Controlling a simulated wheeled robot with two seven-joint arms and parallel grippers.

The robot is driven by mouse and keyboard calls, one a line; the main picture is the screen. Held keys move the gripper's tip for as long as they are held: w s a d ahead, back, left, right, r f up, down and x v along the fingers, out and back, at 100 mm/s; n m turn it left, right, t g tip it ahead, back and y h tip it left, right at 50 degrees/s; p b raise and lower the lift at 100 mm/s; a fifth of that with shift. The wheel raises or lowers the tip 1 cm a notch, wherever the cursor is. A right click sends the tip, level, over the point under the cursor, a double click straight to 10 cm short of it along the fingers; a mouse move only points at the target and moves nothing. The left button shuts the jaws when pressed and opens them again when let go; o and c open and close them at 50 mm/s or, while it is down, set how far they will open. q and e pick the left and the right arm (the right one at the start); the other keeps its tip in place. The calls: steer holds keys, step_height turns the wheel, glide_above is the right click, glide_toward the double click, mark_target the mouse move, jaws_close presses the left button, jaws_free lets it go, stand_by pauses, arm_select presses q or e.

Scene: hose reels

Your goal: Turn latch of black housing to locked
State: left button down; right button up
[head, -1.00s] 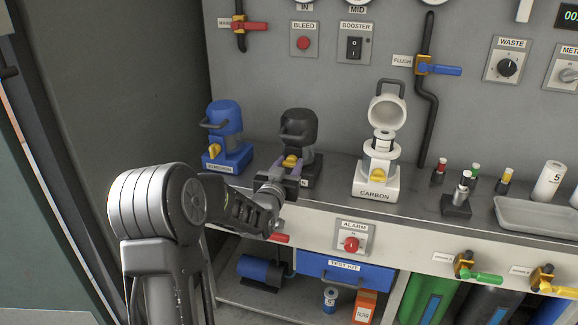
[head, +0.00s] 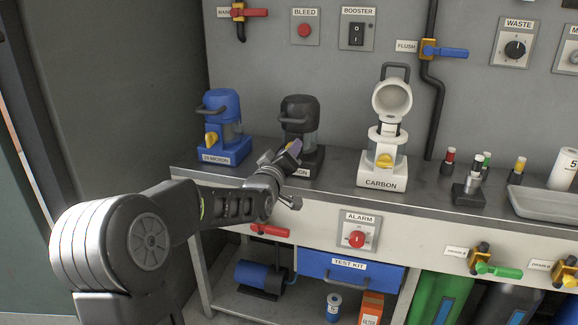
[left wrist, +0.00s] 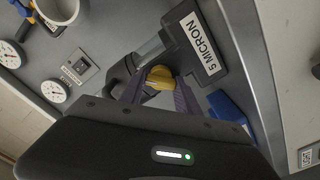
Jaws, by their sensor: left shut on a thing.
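The black housing (head: 300,112) stands on the bench between the blue and white housings, its lid down. In the left wrist view its label (left wrist: 203,43) reads 5 MICRON. Its yellow latch (left wrist: 160,77) sits between the fingers of my left gripper (left wrist: 158,92), which is shut on it. In the head view my left gripper (head: 291,152) is at the front of the black housing and hides the latch and part of the label. The latch's exact angle is hard to tell. My right gripper is not in view.
The blue housing (head: 222,128), labelled 25 MICRON, stands to the left with its yellow latch. The white CARBON housing (head: 383,168) stands to the right with its lid open. Small capped vials (head: 470,170) and a tray (head: 530,206) are farther right.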

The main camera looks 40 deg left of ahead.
arm_select(q)
steer(key=n+b, duration=0.2)
steer(key=b, duration=0.1)
steer(key=n+b, duration=0.3)
steer(key=b, duration=0.1)
steer(key=n+b, duration=0.3)
steer(key=shift+f, duration=0.35)
steer(key=shift+r+n+b, duration=0.15)
steer(key=shift+n+b, duration=0.75)
steer(key=shift+b, duration=0.35)
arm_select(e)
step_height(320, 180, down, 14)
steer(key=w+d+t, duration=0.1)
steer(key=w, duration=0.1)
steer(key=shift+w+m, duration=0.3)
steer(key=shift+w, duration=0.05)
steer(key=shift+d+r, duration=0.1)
arm_select(q)
steer(key=shift+a, duration=0.1)
steer(key=c, duration=0.9)
jaws_free()
steer(key=shift+o, duration=0.2)
steer(key=shift+r, duration=0.1)
steer(key=shift+s, duration=0.1)
